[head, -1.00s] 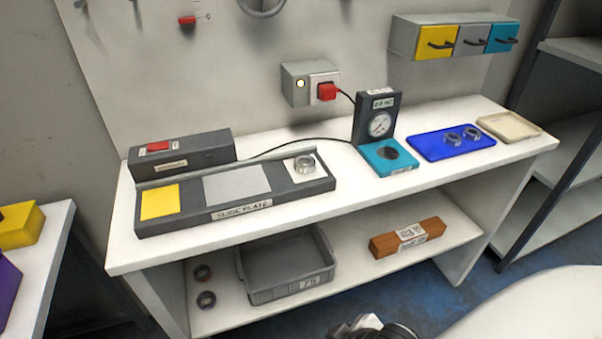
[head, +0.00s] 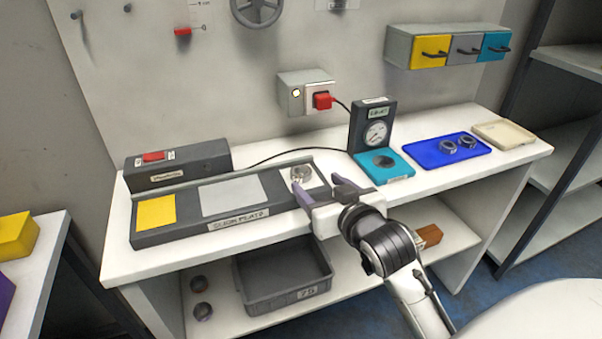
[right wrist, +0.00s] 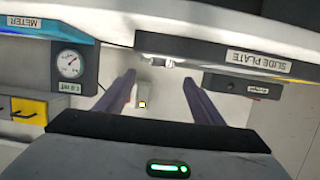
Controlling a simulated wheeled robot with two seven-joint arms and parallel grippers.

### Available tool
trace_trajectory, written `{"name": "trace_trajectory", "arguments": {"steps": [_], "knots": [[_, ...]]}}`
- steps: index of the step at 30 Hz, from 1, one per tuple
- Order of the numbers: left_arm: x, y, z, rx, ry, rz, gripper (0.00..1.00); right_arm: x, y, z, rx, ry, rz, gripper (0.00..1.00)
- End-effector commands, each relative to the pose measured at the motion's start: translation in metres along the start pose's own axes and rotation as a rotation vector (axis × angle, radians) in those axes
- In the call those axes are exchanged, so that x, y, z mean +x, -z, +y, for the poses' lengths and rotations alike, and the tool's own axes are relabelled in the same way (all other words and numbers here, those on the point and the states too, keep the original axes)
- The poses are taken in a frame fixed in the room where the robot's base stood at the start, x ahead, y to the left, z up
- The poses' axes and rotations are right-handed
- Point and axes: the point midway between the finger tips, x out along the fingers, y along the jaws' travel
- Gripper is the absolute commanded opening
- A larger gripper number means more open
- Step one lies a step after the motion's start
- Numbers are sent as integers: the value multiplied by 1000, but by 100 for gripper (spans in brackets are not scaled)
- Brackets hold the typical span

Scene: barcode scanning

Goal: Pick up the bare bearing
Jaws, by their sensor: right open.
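A bare silver bearing ring (head: 301,173) sits on the white square at the right end of the dark slide plate (head: 170,236). My right gripper (head: 314,182) is open, with its purple fingers reaching in over the plate's front right edge, close to the bearing. The near finger partly covers the bearing's lower side. In the right wrist view the open fingers (right wrist: 158,80) point toward the slide plate (right wrist: 215,55), and a small silver piece, likely the bearing (right wrist: 165,63), shows between them. Nothing is between the fingertips that I can see held. My left gripper is not in view.
A teal dial meter (head: 384,166) stands right of the gripper. A blue mat (head: 427,150) holds two more rings, beside a beige tray (head: 505,134). A switch box (head: 177,164) stands behind the plate.

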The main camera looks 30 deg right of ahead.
Motion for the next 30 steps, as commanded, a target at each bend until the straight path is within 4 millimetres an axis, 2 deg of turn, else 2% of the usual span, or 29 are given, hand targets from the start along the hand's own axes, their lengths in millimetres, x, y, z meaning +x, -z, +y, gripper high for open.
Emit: {"name": "trace_trajectory", "arguments": {"steps": [3, 8, 18, 26, 27, 30], "knots": [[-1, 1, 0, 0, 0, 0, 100, 16, 1, -1, 0, 1, 0, 62], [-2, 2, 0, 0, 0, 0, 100, 27, 1, -1, 0, 1, -1, 62], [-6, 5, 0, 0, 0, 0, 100, 71, 2, -4, -2, 1, -4, 62], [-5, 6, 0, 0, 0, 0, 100, 74, 1, -4, -2, 2, -3, 62], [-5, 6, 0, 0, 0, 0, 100, 74, 1, -4, -2, 2, -3, 60], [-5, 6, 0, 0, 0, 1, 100, 74, 1, -4, -2, 1, -3, 43]]}}
